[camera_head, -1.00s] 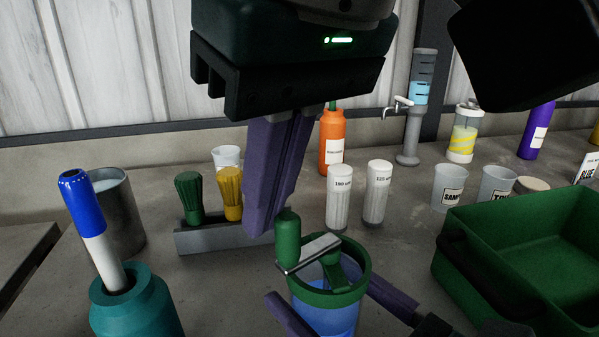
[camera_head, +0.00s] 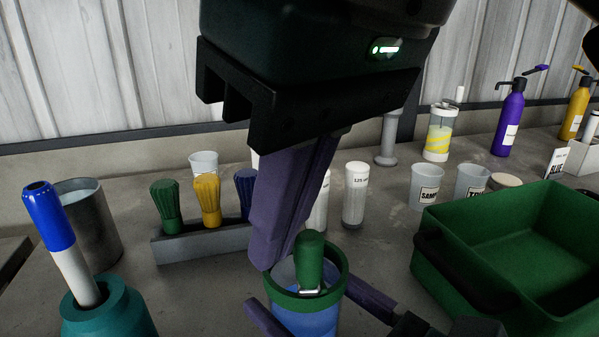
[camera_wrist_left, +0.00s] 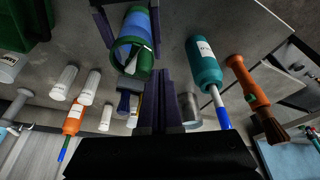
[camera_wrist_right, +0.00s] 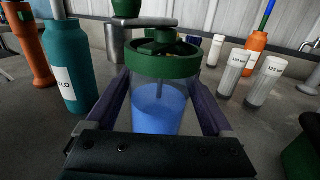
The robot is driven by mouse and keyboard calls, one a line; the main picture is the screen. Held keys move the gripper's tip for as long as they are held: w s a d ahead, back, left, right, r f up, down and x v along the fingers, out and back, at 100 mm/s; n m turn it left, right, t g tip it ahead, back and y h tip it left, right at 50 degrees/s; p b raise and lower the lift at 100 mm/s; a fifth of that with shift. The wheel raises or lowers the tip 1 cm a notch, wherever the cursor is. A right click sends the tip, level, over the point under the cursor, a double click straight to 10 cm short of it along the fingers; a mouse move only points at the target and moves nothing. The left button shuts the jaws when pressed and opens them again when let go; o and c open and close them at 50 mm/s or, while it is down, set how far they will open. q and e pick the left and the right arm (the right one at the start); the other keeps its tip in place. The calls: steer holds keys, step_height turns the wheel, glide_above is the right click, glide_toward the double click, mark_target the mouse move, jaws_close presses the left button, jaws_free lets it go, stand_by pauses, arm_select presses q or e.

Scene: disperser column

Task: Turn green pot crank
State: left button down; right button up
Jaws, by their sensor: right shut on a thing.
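The green-rimmed pot (camera_head: 337,285) with blue liquid stands upright at the bottom centre of the head view. Its green crank handle (camera_head: 310,262) stands upright at the near side of the rim, and the handle's top also shows in the right wrist view (camera_wrist_right: 127,8). My right gripper (camera_wrist_right: 160,90) is shut on the pot, one finger on each side. My left gripper (camera_head: 268,262) points down with its fingers together, just left of the crank handle; whether they touch is unclear. The left wrist view shows these fingers (camera_wrist_left: 160,100) below the pot (camera_wrist_left: 143,62).
A teal bottle (camera_head: 110,312) with a blue-capped marker stands at the left by a metal cup (camera_head: 98,225). A grey brush rack (camera_head: 205,243) and white shakers (camera_head: 355,195) stand behind the pot. A green bin (camera_head: 520,230) is on the right.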

arm_select(q)
steer(key=shift+d, duration=0.2)
stand_by(0.6)
steer(key=shift+s+d, duration=0.15)
steer(key=shift+d, duration=0.55)
steer(key=v, duration=0.6)
steer(key=shift+r, duration=0.2)
steer(key=c, duration=1.5)
jaws_free()
steer(key=shift+s+r, duration=0.15)
steer(key=shift+r, duration=0.2)
steer(key=shift+o, duration=0.9)
steer(key=shift+r+g+h, duration=0.15)
steer(key=shift+g+h, duration=0.15)
steer(key=shift+o, duration=0.8)
steer(key=shift+w+a+r+n+g+h, duration=0.2)
steer(key=shift+w+n+g+h, duration=0.15)
steer(key=shift+n+g+h, duration=0.2)
steer(key=o, duration=0.4)
steer(key=w+a+n+h, duration=0.1)
steer(key=w+a+r+n+g+h, duration=0.1)
steer(key=h, duration=0.1)
steer(key=w+a+n+g+h, duration=0.1)
steer(key=shift+w+a+r+g+h, duration=0.15)
steer(key=shift+w+r+g+h, duration=0.1)
steer(key=shift+r+h, duration=0.15)
steer(key=x, duration=1.1)
steer(key=shift+f+n, duration=0.2)
steer(key=shift+n, duration=0.15)
